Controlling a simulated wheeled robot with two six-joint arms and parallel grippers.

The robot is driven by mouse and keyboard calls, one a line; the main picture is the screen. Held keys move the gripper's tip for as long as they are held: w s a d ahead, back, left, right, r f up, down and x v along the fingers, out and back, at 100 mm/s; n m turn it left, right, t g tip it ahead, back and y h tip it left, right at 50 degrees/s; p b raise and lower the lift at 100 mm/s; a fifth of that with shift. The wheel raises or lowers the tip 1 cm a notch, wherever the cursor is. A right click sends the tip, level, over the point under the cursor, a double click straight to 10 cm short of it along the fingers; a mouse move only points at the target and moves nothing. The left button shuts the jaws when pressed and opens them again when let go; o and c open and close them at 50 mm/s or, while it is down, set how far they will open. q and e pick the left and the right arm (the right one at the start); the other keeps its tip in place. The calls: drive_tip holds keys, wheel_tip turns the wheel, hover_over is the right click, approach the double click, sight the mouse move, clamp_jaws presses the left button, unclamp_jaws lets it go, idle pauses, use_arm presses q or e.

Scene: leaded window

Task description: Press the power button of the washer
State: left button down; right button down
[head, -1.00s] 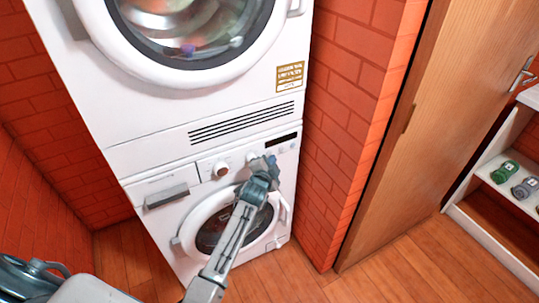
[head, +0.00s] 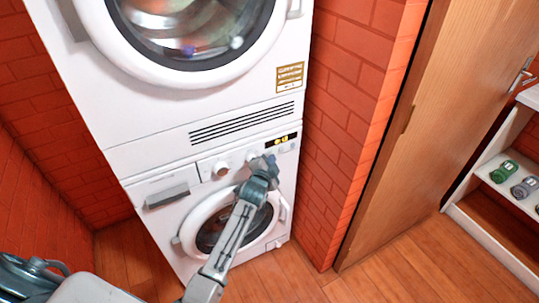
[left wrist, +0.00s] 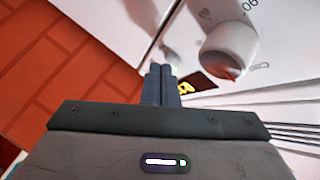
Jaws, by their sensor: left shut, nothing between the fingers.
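The washer (head: 155,217) is the lower white machine of a stack. Its panel has knobs, one being the left knob (head: 222,169), and a small dark display (head: 284,142) that is lit with yellow signs. My left gripper (head: 269,161) is shut and empty, with its tips at the panel just left of and below the display. In the left wrist view the shut fingertips (left wrist: 160,70) are by the panel, beside the lit display (left wrist: 197,84) and a white knob (left wrist: 228,52). The power button is not clearly visible; whether the tips touch it I cannot tell. My right gripper is not in view.
A second white machine (head: 150,110) with a round glass door stands on the washer. A brick wall (head: 345,90) is close on the right, then a wooden door (head: 430,130) and a shelf (head: 490,205) with cans. The wooden floor (head: 340,288) in front is clear.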

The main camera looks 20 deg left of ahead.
use_arm(q)
drive_tip(key=shift+s+d, duration=0.3)
drive_tip(key=s+d+p, duration=0.1)
drive_tip(key=s+d, duration=0.3)
drive_tip(key=shift+d+p, duration=0.3)
drive_tip(key=shift+p, duration=0.05)
